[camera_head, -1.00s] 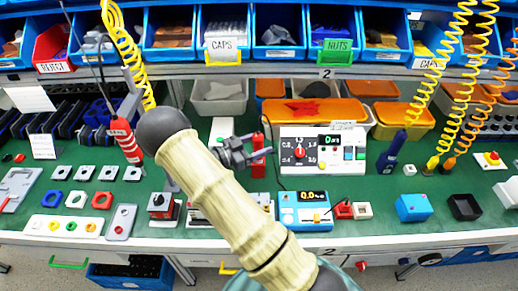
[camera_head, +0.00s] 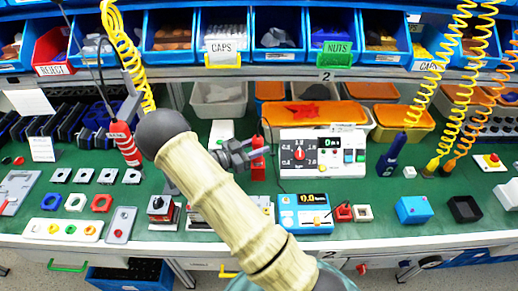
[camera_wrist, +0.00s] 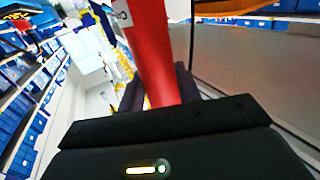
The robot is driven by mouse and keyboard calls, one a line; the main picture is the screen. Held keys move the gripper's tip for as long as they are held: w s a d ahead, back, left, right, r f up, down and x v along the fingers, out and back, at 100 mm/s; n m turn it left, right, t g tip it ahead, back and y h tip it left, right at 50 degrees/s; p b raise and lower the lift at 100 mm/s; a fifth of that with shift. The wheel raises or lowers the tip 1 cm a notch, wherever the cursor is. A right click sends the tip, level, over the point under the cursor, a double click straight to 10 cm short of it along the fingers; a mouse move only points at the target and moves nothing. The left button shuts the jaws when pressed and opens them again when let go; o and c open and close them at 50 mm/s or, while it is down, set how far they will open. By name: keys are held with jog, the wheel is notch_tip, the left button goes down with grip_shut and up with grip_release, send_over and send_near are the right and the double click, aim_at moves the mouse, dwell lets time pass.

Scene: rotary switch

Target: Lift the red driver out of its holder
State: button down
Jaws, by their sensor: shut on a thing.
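A red driver (camera_head: 258,160) with a white label stands upright left of the white switch box, a thin dark cable rising from its top. My gripper (camera_head: 249,155) reaches it from the left and is shut on it. In the wrist view the red driver (camera_wrist: 151,50) rises between my dark fingers (camera_wrist: 158,88). The driver's holder cannot be made out, so I cannot tell whether its lower end is inside one.
The white box (camera_head: 318,155) with dial and display stands just right of the driver. A blue meter (camera_head: 303,213) is in front. Another red tool (camera_head: 124,143) hangs at left, and a blue driver (camera_head: 391,154) stands at right. Bins line the back.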

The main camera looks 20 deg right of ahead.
notch_tip(320, 180, up, 10)
jog(key=shift+b, duration=0.35)
dwell(0.4)
jog(key=c, duration=1.7)
grip_release()
grip_shut()
